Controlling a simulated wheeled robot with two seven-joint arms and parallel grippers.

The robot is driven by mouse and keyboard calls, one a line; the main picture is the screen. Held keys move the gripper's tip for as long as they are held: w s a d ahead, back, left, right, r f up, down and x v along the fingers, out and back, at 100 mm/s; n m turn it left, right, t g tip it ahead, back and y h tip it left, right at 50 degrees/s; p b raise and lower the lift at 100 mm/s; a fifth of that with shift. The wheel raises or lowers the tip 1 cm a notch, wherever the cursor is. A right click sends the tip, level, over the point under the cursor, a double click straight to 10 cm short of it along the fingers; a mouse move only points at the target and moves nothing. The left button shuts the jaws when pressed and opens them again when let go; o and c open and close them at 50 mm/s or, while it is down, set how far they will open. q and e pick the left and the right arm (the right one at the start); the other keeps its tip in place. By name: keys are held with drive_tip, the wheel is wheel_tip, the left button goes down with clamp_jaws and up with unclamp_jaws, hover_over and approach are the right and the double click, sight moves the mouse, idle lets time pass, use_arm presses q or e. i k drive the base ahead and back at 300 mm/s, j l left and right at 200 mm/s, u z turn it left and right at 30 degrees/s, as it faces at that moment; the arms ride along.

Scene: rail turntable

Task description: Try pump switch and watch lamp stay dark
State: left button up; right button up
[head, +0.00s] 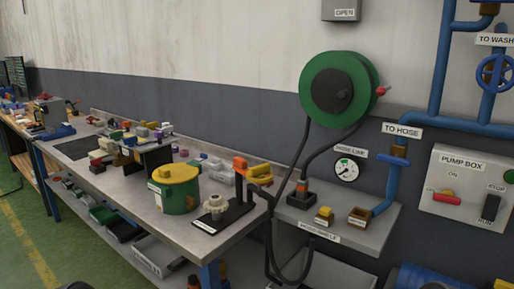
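The pump box (466,217) is a pale grey wall box at the right edge, labelled "PUMP BOX". On it a black switch (490,207) sits between a label above that seems to read "STOP" and one below that seems to read "RUN". Which way the switch is set is too small to tell. A dark green round lamp (510,177) shows at the box's upper right, cut by the picture edge; it shows no glow. Neither of my grippers is in view.
A workbench (130,188) with a green-yellow pot (177,188) and small parts runs left. A green hose reel (341,88) hangs above a small wall shelf (345,226). A gauge (346,169), blue pipes (441,70) and a blue handwheel (494,73) are on the wall.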

sight(493, 203)
drive_tip(key=z, duration=1.5)
